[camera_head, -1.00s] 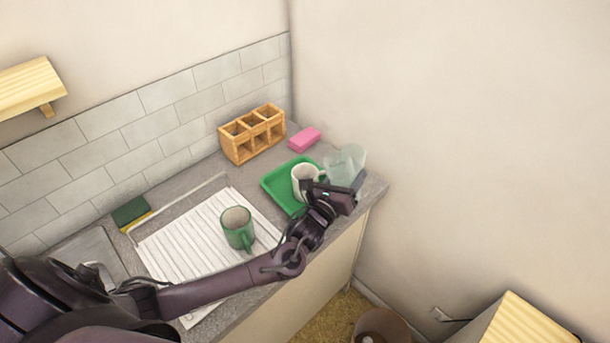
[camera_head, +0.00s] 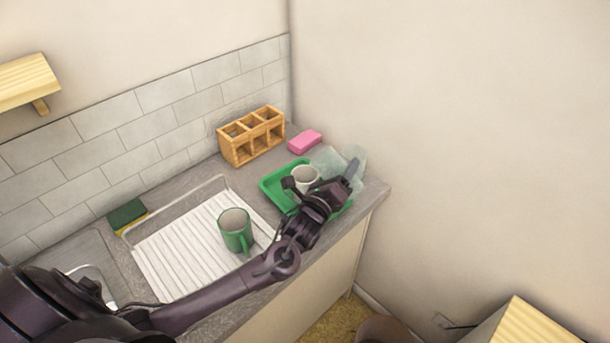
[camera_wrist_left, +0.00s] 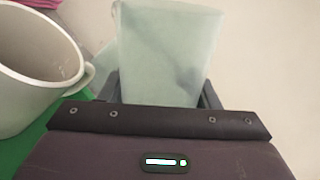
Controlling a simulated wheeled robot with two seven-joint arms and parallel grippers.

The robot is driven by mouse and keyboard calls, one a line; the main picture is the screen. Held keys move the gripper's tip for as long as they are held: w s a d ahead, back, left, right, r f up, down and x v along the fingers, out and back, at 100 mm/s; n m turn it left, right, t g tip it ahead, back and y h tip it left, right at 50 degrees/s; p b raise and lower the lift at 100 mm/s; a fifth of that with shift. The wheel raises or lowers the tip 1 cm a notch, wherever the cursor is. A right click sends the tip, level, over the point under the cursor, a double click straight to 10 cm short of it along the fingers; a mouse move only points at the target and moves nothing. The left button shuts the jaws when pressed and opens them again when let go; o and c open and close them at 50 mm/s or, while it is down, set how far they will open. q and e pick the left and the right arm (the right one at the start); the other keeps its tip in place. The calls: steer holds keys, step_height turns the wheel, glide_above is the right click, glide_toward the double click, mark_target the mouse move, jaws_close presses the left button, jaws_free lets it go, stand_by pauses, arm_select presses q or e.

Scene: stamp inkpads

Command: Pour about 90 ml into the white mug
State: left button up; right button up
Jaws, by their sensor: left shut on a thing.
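The white mug (camera_head: 305,177) stands upright on the green tray (camera_head: 270,188) near the counter's right end. In the left wrist view the mug (camera_wrist_left: 35,70) is at the left, with its handle toward the gripper; the part of its inside that shows looks empty. The pitcher (camera_wrist_left: 170,50) fills the middle of the left wrist view between the fingers. Its contents cannot be made out. My right gripper is not in view.
A green mug (camera_head: 236,230) stands on the white ribbed drainboard (camera_head: 180,250). A wooden compartment box (camera_head: 251,135) and a pink block (camera_head: 305,141) are behind the tray. A green and yellow sponge (camera_head: 127,214) lies at the left. The wall bounds the right side.

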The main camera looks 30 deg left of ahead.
arm_select(q)
steer(key=shift+d+f+n+b, duration=0.1)
steer(key=shift+n+b, duration=0.3)
steer(key=shift+n, duration=0.1)
steer(key=shift+f+n+b, duration=0.1)
steer(key=shift+n+b, duration=0.45)
steer(key=shift+n, duration=0.05)
steer(key=shift+n+b, duration=0.5)
steer(key=shift+n, duration=0.1)
stand_by(0.4)
steer(key=shift+a+r+n+y, duration=0.2)
steer(key=shift+r+n+y, duration=0.25)
steer(key=shift+n, duration=0.45)
stand_by(0.7)
